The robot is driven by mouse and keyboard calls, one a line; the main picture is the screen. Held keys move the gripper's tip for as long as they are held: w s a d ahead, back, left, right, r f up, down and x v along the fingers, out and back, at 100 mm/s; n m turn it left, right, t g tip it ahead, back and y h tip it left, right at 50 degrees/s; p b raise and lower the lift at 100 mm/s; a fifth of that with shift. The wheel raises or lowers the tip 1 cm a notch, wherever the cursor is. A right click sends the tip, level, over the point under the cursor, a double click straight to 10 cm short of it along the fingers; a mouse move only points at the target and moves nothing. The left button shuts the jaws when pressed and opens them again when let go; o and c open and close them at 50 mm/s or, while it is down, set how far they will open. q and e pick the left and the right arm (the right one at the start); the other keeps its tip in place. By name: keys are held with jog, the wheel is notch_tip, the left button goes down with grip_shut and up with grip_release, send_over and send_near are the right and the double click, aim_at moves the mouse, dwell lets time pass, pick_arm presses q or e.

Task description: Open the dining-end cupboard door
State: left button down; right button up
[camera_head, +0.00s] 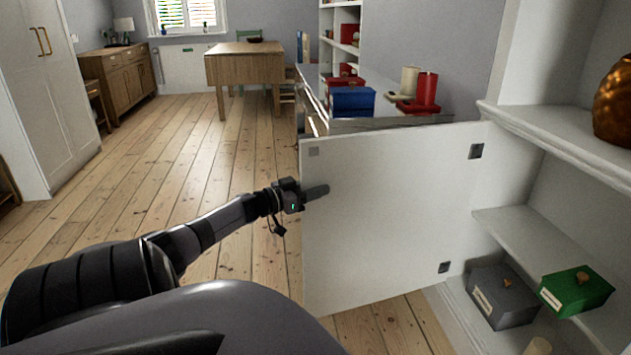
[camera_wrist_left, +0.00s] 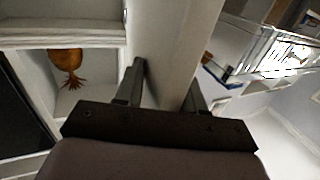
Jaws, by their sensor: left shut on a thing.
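The white cupboard door (camera_head: 390,215) stands swung wide open in the head view, its inner face towards me and its hinges at the right, by the cupboard's shelves. The finger on the door's far side is hidden in the head view. My right gripper is not in view.
The open cupboard holds a grey box (camera_head: 500,295) and a green box (camera_head: 575,290) low down, and a bronze ornament (camera_head: 614,100) above. Behind the door are a blue box (camera_head: 351,100) and red canisters (camera_head: 427,90). A wooden table (camera_head: 245,65) stands far back. Floorboards at left are clear.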

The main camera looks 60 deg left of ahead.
pick_arm(q)
jog(key=shift+w+a+r, duration=0.1)
jog(key=shift+a, duration=0.35)
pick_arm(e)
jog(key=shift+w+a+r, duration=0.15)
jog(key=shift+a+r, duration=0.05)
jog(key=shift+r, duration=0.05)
pick_arm(q)
jog(key=c, duration=1)
grip_release()
jog(key=shift+c, duration=0.2)
jog(key=shift+w+d, duration=0.1)
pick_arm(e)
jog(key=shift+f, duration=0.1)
pick_arm(q)
jog(key=shift+s+p, duration=0.45)
jog(key=shift+s, duration=0.35)
jog(key=shift+s+p, duration=1.15)
jog(key=shift+s, duration=1.65)
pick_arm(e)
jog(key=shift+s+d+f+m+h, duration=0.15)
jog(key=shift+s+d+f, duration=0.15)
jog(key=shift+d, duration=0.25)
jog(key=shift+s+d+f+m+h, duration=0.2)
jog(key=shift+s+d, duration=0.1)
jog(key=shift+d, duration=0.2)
